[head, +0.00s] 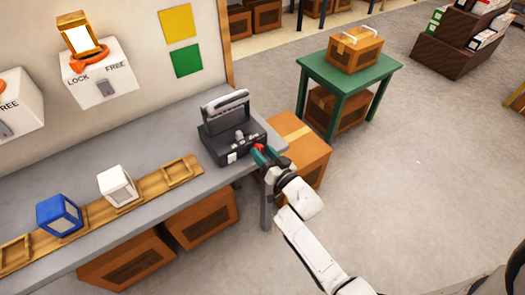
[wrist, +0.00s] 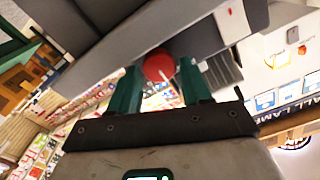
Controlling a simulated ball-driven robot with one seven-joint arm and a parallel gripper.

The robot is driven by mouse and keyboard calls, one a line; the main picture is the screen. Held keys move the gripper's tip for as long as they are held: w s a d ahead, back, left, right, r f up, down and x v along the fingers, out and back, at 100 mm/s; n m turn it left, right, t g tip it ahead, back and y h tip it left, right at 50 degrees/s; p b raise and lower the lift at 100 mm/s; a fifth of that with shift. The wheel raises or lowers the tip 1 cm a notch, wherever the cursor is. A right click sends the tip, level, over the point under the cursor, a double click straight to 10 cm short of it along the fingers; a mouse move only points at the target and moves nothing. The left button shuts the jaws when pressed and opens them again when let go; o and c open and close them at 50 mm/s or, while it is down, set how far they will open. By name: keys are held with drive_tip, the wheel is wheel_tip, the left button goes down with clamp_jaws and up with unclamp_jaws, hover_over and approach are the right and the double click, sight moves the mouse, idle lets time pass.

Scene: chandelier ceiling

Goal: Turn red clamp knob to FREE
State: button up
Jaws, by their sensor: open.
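A round red knob (wrist: 158,64) shows in the wrist view between the two green fingers of my gripper (wrist: 160,70). The fingers are open, one on each side of it; I cannot tell whether either touches. In the head view the red knob (head: 258,147) is a small spot at the right end of a dark grey device (head: 222,148) with a raised grey handle. My gripper (head: 265,156) reaches it from the lower right and partly hides it. I cannot read any marking beside this knob.
The device stands near the right end of a grey bench (head: 150,135). A white wall box (head: 98,80) reads LOCK and FREE. A white block (head: 117,186) and a blue block (head: 60,214) sit on a wooden rail. A green table (head: 345,75) stands behind; open floor lies right.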

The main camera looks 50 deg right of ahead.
drive_tip(key=shift+w+d, duration=0.1)
drive_tip(key=shift+w, duration=0.35)
drive_tip(key=c, duration=0.8)
drive_tip(key=shift+o, duration=0.2)
drive_tip(key=shift+f+n, duration=0.1)
drive_tip(key=shift+n, duration=0.2)
drive_tip(key=n+b, duration=0.2)
drive_tip(key=n, duration=0.1)
drive_tip(key=n+b, duration=0.3)
drive_tip(key=n, duration=0.2)
drive_tip(key=shift+a, duration=0.2)
drive_tip(key=shift+n, duration=0.3)
